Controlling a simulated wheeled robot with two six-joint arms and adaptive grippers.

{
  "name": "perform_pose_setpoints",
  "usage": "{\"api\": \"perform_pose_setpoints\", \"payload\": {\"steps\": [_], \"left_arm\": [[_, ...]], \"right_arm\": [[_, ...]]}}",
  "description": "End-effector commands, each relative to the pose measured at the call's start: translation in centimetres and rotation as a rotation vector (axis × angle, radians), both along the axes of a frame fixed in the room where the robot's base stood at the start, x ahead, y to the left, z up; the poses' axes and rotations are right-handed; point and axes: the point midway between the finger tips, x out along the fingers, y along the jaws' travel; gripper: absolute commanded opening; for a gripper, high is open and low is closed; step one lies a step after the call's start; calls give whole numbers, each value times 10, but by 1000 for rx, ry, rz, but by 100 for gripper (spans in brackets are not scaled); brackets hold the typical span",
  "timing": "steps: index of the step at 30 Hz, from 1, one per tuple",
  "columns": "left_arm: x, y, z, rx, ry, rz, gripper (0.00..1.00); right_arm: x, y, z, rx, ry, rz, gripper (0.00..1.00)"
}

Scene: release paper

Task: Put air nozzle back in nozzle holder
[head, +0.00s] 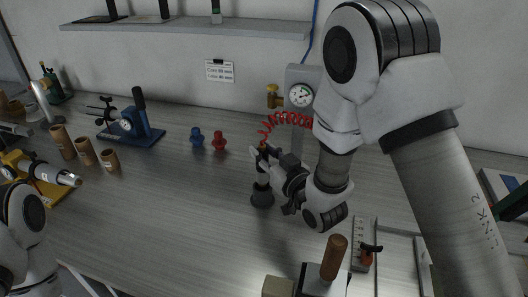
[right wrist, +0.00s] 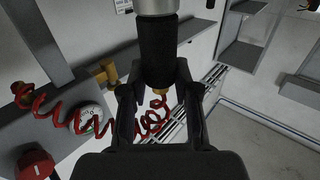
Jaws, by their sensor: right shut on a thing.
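The air nozzle (head: 262,177) has a black grip, a pale metal lower part and a brass fitting with a red coiled hose. My right gripper (head: 261,158) is shut around its grip and holds it upright, hose end up. In the right wrist view the nozzle's black grip (right wrist: 158,50) sits between both fingers (right wrist: 159,100). A dark round holder (head: 262,196) stands on the table directly under the nozzle. The nozzle's lower end meets the holder's top in the head view; I cannot tell whether it is inside. My left gripper is not in view.
A grey post with a pressure gauge (head: 301,95) and a brass fitting (head: 274,96) stands behind the nozzle. Blue (head: 197,137) and red (head: 219,141) knobs stand to the left. A wooden-handled tool (head: 334,258) is in front.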

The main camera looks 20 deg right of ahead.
Motion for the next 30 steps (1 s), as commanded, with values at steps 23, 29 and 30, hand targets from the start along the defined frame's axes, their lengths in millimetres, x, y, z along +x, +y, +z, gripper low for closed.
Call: {"api": "perform_pose_setpoints", "payload": {"steps": [23, 29, 30], "left_arm": [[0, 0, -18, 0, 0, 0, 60], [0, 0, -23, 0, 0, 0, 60], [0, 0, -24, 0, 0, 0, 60]], "right_arm": [[0, 0, -20, 0, -1, 0, 0], [0, 0, -25, 0, -1, 0, 0], [0, 0, -26, 0, -1, 0, 0]]}}
